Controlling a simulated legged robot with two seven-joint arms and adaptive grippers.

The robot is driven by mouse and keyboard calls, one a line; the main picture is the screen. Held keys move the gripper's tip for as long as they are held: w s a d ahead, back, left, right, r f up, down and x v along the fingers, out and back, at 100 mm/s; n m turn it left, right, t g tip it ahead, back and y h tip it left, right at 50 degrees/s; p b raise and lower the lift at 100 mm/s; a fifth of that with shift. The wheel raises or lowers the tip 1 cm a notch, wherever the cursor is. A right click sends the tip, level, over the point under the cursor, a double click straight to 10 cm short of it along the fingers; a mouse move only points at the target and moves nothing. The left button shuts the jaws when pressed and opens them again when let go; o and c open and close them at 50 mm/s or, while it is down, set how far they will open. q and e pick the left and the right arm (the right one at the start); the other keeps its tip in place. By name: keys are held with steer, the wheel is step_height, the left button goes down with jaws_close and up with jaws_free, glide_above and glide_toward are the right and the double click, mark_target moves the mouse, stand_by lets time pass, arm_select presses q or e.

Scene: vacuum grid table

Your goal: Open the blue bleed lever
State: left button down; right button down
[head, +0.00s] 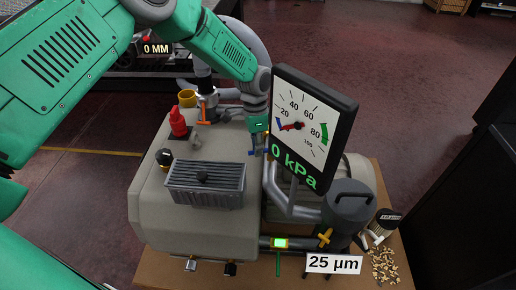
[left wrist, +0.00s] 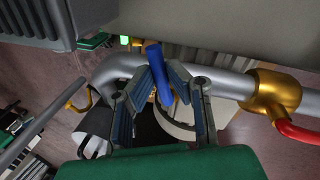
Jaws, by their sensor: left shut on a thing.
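The blue bleed lever (left wrist: 158,70) shows in the left wrist view as a short blue bar, tilted, on or beside a grey pipe (left wrist: 225,82). My left gripper (left wrist: 167,76) is shut on it, with a finger on each side. In the head view my left gripper (head: 257,146) reaches down behind the gauge's left edge, and only a little blue shows at its tips. The gauge panel (head: 312,112) reads 0 kPa, with its red needle toward the low end. My right gripper is not in view.
A beige tank (head: 160,215) carries a grey finned box (head: 205,185) and a red fitting (head: 178,124). A dark grey canister (head: 348,207), a yellow handle (head: 325,237) and a "25 µm" label (head: 333,263) stand at the front right. Small pellets (head: 384,264) lie beside them.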

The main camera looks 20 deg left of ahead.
arm_select(q)
steer(key=shift+w+r, duration=0.35)
steer(key=shift+w, duration=0.05)
steer(key=c, duration=1.6)
jaws_free()
steer(key=shift+s+f, duration=0.15)
steer(key=v, duration=1.2)
steer(key=shift+s, duration=0.1)
